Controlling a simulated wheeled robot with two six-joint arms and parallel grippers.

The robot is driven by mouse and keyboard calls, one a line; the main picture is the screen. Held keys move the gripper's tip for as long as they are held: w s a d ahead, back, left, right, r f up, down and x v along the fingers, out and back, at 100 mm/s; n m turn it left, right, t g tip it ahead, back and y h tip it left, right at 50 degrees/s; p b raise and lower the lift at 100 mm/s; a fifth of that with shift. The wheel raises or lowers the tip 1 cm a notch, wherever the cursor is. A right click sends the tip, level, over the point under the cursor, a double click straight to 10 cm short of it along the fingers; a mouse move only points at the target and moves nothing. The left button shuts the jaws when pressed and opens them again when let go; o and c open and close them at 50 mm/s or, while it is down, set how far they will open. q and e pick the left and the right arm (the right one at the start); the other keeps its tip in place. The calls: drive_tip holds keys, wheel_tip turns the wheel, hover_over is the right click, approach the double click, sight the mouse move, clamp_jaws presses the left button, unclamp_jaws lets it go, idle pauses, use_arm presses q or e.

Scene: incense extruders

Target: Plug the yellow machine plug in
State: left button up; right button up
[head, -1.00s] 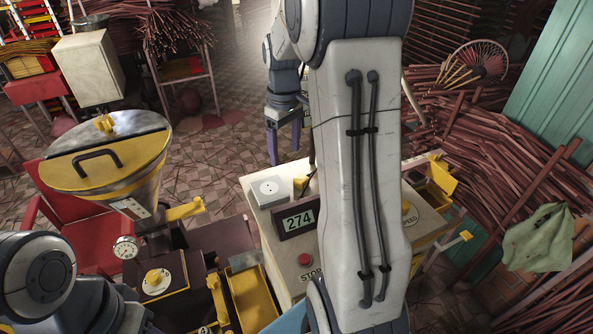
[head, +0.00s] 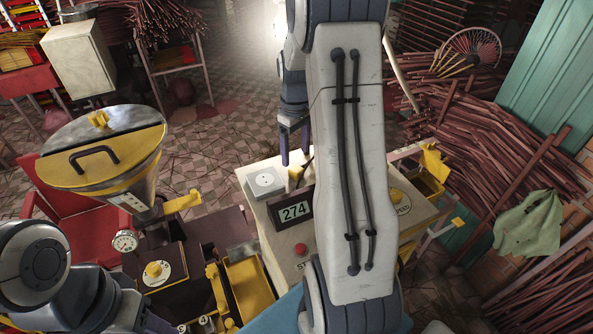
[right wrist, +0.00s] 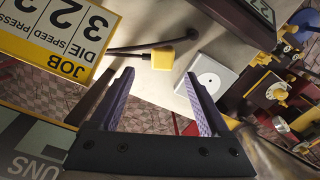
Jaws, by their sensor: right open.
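The yellow plug (head: 294,173) lies on the cream machine top, its dark cord running off to one side. It also shows in the right wrist view (right wrist: 163,59), just beyond the space between the fingertips. A white socket box (head: 264,182) with a round face sits beside it, apart from the plug; it also shows in the right wrist view (right wrist: 212,80). My right gripper (head: 295,156) is open and empty near the plug, with its purple fingers spread. My left arm is at the lower left; its gripper is mostly out of frame and its jaws are unclear.
The machine top (head: 277,212) carries a 274 display (head: 294,211) and a red stop button (head: 300,249). A yellow-rimmed hopper (head: 110,150) stands at left. A job board (right wrist: 60,35) is close to the left finger in the right wrist view. My right arm hides part of the machine.

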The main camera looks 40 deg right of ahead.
sight(297, 169)
drive_tip(key=shift+s+f, duration=0.1)
drive_tip(key=shift+f, duration=0.1)
drive_tip(key=f, duration=0.1)
drive_tip(key=f+p, duration=0.1)
drive_tip(key=f, duration=0.1)
drive_tip(key=f+p, duration=0.1)
drive_tip(key=shift+s+a+f, duration=0.1)
drive_tip(key=shift+s+f, duration=0.05)
drive_tip(key=shift+s, duration=0.25)
drive_tip(key=shift+f, duration=0.3)
clamp_jaws()
drive_tip(key=shift+r, duration=0.1)
